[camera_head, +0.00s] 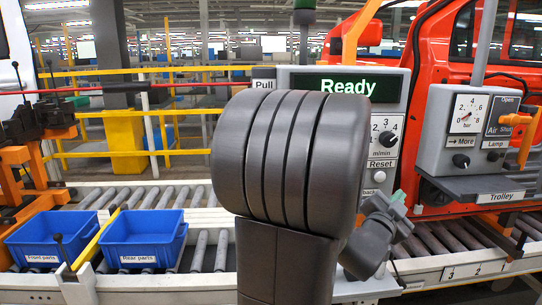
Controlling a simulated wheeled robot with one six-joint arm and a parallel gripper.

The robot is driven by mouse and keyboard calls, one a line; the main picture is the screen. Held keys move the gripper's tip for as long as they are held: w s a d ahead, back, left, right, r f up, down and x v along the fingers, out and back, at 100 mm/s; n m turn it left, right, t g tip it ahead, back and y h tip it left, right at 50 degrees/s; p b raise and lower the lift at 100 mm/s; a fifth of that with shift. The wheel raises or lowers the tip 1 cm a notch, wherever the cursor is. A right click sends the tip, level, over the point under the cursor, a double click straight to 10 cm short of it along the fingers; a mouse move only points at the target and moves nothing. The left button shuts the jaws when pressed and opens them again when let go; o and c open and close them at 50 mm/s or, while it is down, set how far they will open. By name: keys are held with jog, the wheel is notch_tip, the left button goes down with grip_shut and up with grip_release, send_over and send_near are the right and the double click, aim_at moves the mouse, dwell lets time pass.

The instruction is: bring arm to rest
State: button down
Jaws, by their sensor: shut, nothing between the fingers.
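My arm fills the middle of the view, folded up close to the camera, with a big dark grey ribbed link in front. My gripper (396,204) shows small at the right of this link, beside the lower part of the control panel (392,95). It is shut and holds nothing. Much of the wrist is hidden behind the large link. I cannot tell whether the gripper touches the panel behind it.
Two blue bins, front parts (42,238) and rear parts (143,240), sit on the roller conveyor at left, with a yellow lever (95,240) between them. A grey trolley box (468,130) with a gauge stands at right, before an orange-red car body (425,55). Yellow railings (185,152) run behind.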

jog(key=shift+s, duration=0.85)
jog(key=w, duration=0.6)
jog(key=shift+w+a+f+b, duration=0.15)
jog(key=shift+f+b, duration=0.1)
jog(key=shift+b, duration=0.15)
jog(key=shift+b, duration=0.45)
